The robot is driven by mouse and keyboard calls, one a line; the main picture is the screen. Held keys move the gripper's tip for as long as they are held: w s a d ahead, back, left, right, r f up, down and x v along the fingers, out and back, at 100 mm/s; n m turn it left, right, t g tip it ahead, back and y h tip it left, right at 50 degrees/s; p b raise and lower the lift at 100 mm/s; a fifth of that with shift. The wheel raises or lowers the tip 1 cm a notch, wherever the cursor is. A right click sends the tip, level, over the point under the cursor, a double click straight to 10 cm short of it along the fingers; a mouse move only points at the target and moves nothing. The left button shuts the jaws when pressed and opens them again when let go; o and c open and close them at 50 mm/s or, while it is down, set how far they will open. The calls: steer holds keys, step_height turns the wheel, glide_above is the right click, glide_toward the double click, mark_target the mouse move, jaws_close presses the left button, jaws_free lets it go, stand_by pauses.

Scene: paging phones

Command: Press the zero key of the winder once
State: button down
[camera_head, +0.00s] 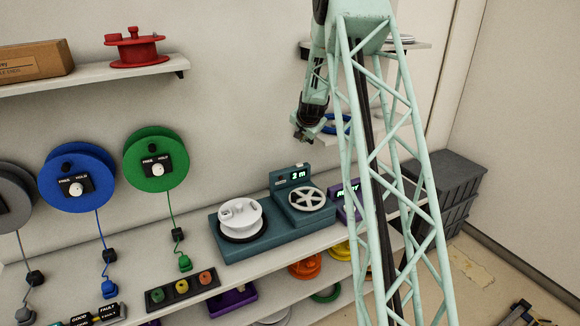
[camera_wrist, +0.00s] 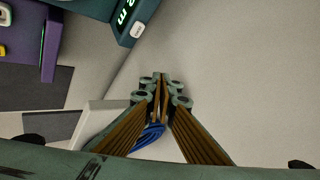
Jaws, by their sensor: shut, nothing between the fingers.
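The winder (camera_head: 228,245) is a teal machine on the long shelf, with a white reel at its left and a spoked wheel in front of its display box (camera_head: 291,176). The green display reads "2 m". In the wrist view the box's corner (camera_wrist: 122,25) shows at the top, with a small white key (camera_wrist: 138,30) beside the display; its lettering is too small to read surely. My gripper (camera_head: 302,137) is shut and empty, above and slightly right of the display box, apart from it. In the wrist view the fingertips (camera_wrist: 162,80) meet below and right of the key.
A purple box (camera_head: 348,187) with a lit display stands right of the winder, partly behind my column. Blue (camera_head: 78,160) and green (camera_head: 155,143) wall reels hang at left. An upper shelf (camera_head: 90,76) holds a red reel. A blue coil (camera_wrist: 150,138) lies below my fingers in the wrist view.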

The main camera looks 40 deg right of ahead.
steer(key=shift+w+f, duration=0.75)
steer(key=shift+f, duration=0.25)
steer(key=shift+f, duration=0.15)
steer(key=b, duration=0.2)
glide_above(300, 165)
steer(key=shift+d+f, duration=0.1)
steer(key=shift+f, duration=2.75)
steer(key=shift+f+b, duration=1.1)
steer(key=shift+f, duration=0.25)
steer(key=shift+f+b, duration=0.95)
steer(key=shift+b, duration=0.3)
steer(key=shift+r, duration=0.9)
